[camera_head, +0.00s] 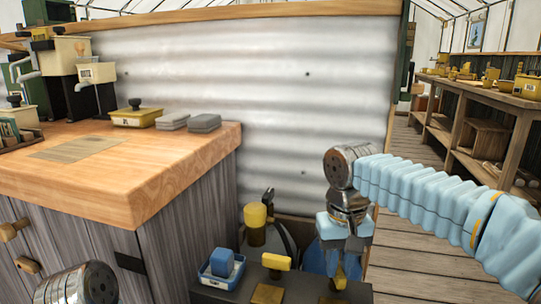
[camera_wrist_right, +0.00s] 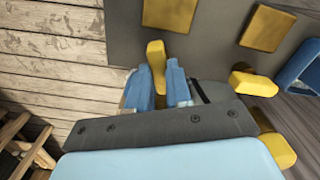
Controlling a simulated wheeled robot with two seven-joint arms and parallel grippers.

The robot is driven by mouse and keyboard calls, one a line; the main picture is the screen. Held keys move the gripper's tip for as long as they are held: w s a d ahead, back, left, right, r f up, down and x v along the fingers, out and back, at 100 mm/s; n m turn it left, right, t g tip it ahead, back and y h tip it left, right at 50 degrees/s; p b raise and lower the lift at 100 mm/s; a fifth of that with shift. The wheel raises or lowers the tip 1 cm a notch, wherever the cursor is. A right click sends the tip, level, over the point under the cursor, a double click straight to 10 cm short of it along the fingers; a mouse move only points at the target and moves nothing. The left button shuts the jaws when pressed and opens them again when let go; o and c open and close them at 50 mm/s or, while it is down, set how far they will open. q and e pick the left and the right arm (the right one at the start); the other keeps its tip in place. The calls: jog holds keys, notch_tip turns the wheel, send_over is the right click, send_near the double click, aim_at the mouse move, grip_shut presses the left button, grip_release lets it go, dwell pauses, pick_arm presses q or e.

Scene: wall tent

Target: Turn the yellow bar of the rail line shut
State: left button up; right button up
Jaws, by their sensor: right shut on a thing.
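My right gripper (camera_head: 343,268) reaches down at the right end of a dark box on the floor. In the right wrist view, its blue fingers (camera_wrist_right: 158,88) are shut on a yellow bar (camera_wrist_right: 156,60), which shows between and beyond them. The bar's lower part is hidden by the fingers. In the head view only a bit of this bar (camera_head: 339,278) shows under the gripper. A second yellow bar (camera_head: 276,261) stands to its left, apart from the fingers; it also shows in the right wrist view (camera_wrist_right: 254,83). No line label is readable. My left gripper is out of view.
Flat yellow plates (camera_wrist_right: 268,27) lie on the dark box (camera_head: 222,291). A blue tray (camera_head: 220,270) with a blue block sits at its left. A dark canister with a yellow top (camera_head: 255,215) stands behind. A wooden counter (camera_head: 110,165) is at left; the plank floor (camera_head: 420,255) is clear.

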jog(key=shift+r+m+p, duration=0.15)
jog(key=shift+m+p, duration=0.3)
jog(key=shift+m, duration=1.25)
jog(key=shift+m+p, duration=0.4)
jog(key=o, duration=0.8)
